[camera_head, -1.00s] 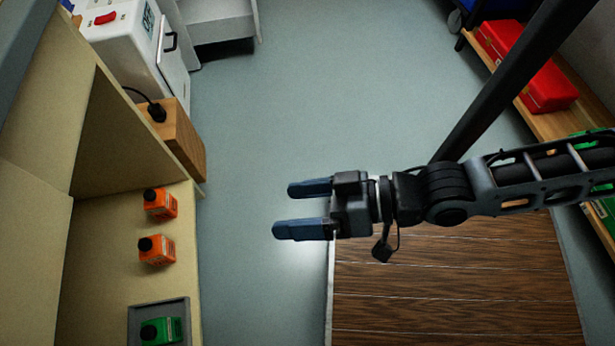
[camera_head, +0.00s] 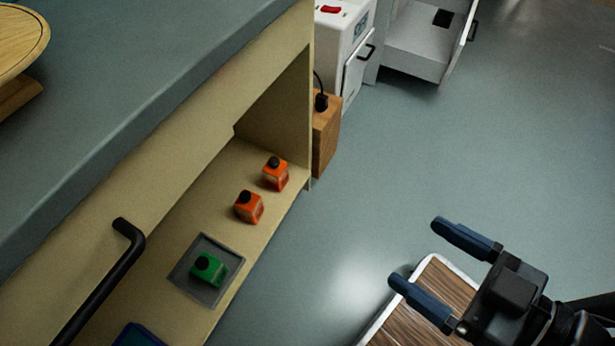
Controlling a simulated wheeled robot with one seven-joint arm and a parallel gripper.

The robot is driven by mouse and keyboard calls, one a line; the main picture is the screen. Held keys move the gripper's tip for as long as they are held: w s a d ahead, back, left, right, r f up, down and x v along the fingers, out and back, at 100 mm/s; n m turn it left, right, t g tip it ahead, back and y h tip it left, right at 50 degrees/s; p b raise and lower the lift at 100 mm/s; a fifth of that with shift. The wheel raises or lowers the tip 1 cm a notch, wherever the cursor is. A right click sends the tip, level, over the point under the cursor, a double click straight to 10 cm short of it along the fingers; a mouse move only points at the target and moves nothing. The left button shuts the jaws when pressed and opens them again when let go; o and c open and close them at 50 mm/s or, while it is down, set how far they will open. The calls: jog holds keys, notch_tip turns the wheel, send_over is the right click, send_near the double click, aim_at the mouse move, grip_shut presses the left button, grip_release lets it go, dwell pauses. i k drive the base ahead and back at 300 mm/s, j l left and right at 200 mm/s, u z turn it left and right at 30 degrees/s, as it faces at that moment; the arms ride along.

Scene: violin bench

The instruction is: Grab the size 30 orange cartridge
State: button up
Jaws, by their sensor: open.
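Two orange cartridges with black caps stand on the beige shelf (camera_head: 232,290) of an open cabinet at the left. One orange cartridge (camera_head: 276,178) is farther back, close to the shelf's end wall. The other orange cartridge (camera_head: 249,210) is nearer, beside a grey tray. Any size marking on either is too small to read.
A green cartridge (camera_head: 209,271) sits in the grey tray (camera_head: 222,244). A black handle (camera_head: 117,273) is on the cabinet front, below the dark worktop (camera_head: 110,75). A wooden block (camera_head: 326,135) with a plug and a white machine (camera_head: 343,45) stand behind. The floor between is clear.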

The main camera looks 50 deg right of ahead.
aim_at(275, 176)
jog(key=l+u, duration=0.35)
jog(key=l, duration=0.2)
jog(key=l+u, duration=0.35)
jog(key=l, duration=0.25)
jog(key=l+u, duration=0.35)
jog(key=l, duration=0.25)
jog(key=k+j, duration=0.05)
